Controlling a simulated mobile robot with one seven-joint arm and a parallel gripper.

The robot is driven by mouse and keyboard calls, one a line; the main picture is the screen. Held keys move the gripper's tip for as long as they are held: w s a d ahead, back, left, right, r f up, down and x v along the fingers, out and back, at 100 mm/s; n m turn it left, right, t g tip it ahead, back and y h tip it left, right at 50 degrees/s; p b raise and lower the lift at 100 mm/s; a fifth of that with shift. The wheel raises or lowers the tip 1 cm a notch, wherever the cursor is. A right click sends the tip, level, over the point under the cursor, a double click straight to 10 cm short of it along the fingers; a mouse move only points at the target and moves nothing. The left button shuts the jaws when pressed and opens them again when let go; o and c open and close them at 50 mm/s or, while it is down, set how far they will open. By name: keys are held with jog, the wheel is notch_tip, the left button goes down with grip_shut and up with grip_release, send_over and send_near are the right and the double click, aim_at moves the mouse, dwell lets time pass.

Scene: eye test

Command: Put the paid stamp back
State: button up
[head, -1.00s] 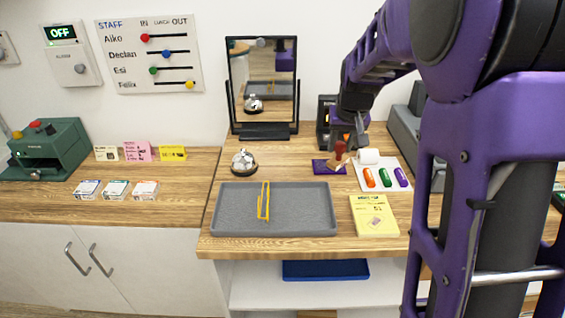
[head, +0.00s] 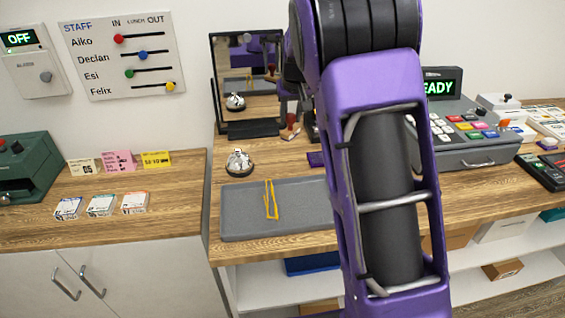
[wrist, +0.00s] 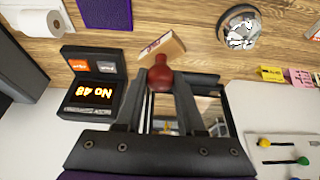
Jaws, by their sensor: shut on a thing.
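The stamp has a red knob and a light wooden base. In the wrist view its knob (wrist: 160,74) is between the fingertips of my gripper (wrist: 163,90), which is shut on it, and its wooden base (wrist: 165,46) points away, looking tilted. In the head view the stamp (head: 290,130) hangs from my gripper (head: 289,112) in front of the mirror's right side, left of and behind the purple mat (head: 316,159). The mat is mostly hidden by my arm there; part of it also shows in the wrist view (wrist: 105,12). The stamp's underside is hidden.
A standing mirror (head: 214,90) is close behind my gripper. A bell (head: 238,162) and grey tray (head: 235,226) are on the left of the counter. A number display (wrist: 95,92) stands beside my gripper, and a cash register (head: 480,150) is at the right.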

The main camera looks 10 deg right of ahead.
aim_at(291, 133)
notch_tip(291, 133, down, 10)
dwell(0.5)
jog(key=shift+f+b, duration=0.1)
jog(key=shift+b, duration=0.3)
jog(key=o, duration=1)
jog(key=shift+o, duration=0.2)
jog(key=shift+r, duration=0.5)
jog(key=v, duration=1)
jog(key=shift+s+r+p, duration=0.15)
jog(key=shift+r+p, duration=0.15)
jog(key=shift+p, duration=0.05)
jog(key=shift+s+r, duration=0.2)
jog(key=shift+r, duration=0.1)
